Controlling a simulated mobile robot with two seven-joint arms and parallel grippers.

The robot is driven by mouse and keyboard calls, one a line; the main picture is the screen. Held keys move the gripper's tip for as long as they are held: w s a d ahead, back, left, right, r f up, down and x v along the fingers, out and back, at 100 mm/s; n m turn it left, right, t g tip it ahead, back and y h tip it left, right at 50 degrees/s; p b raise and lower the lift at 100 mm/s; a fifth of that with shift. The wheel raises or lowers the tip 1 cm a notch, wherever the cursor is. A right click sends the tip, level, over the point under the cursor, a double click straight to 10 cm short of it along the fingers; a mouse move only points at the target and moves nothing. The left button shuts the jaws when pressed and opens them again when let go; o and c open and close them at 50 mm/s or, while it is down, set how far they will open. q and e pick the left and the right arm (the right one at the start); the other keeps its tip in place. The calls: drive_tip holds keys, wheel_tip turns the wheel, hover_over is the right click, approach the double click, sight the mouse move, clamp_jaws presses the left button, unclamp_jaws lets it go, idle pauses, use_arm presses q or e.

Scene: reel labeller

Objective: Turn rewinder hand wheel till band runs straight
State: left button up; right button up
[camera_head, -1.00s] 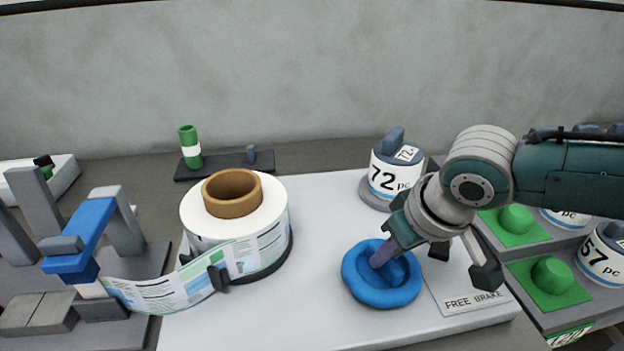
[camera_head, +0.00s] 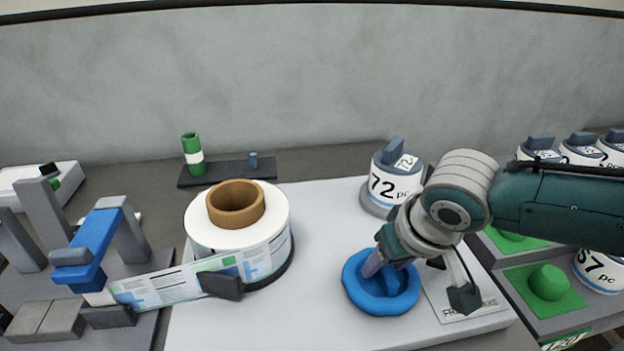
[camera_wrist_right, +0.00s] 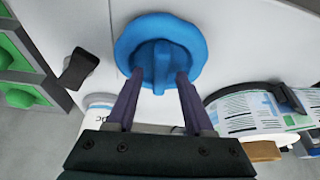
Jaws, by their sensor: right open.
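The blue hand wheel (camera_head: 382,300) lies on the white machine plate, with a raised grip bar across its middle. My right gripper (camera_head: 385,268) reaches down over it. In the right wrist view the wheel (camera_wrist_right: 160,45) is ahead of the open fingers (camera_wrist_right: 157,80), their tips at either side of the bar; contact cannot be told. The printed label band (camera_head: 165,288) runs from the white reel (camera_head: 238,225) with brown core to the blue-topped unit (camera_head: 93,240) at left. My left gripper is not in view.
A 72 pc counter (camera_head: 395,188) stands behind the wheel. Green pads (camera_head: 545,288) and more counters are at right. A green-and-white cylinder (camera_head: 193,155) stands behind the reel.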

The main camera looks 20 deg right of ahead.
drive_tip(key=shift+r, duration=0.1)
drive_tip(key=p+v, duration=0.3)
drive_tip(key=v, duration=0.6)
drive_tip(key=shift+s+r, duration=0.2)
drive_tip(key=shift+r, duration=0.15)
drive_tip(key=s+a+n+y, duration=0.2)
drive_tip(key=s+a+n, duration=0.1)
drive_tip(key=s+a, duration=0.45)
drive_tip(key=s+d+r+g+h+p, duration=0.15)
drive_tip(key=s+r, duration=0.35)
drive_tip(key=s, duration=0.5)
wheel_tip(320, 180, up, 33)
drive_tip(key=p, duration=3.2)
drive_tip(key=shift+w+d+f+n+t, duration=0.2)
drive_tip(key=shift+w+n+t, duration=0.15)
drive_tip(key=shift+w, duration=0.1)
